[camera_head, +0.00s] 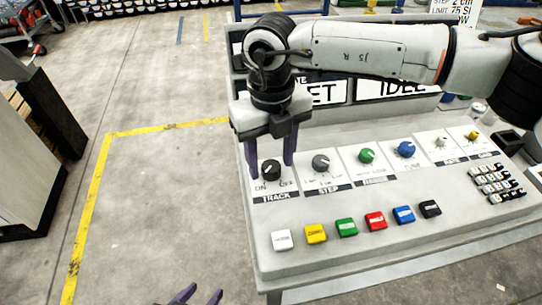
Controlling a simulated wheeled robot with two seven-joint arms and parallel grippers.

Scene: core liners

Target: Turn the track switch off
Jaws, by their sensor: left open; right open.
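The track switch (271,169) is a black round knob on a white plate marked ON at its left, OFF at its right and TRACK below. It is the leftmost knob of the console (365,265). I cannot tell for sure which way its pointer faces. My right gripper (271,170) points down over it, open, with one purple finger to each side of the knob. Whether the fingers touch it is unclear. My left gripper (197,297) shows only as two purple fingertips at the bottom edge, apart and empty, left of the console.
A grey STEP knob (320,162) sits close to the right, then a green knob (366,155) and a blue knob (406,149). Several coloured buttons line the front, including a white one (282,240). A keypad (496,183) is at right. Floor to the left is clear.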

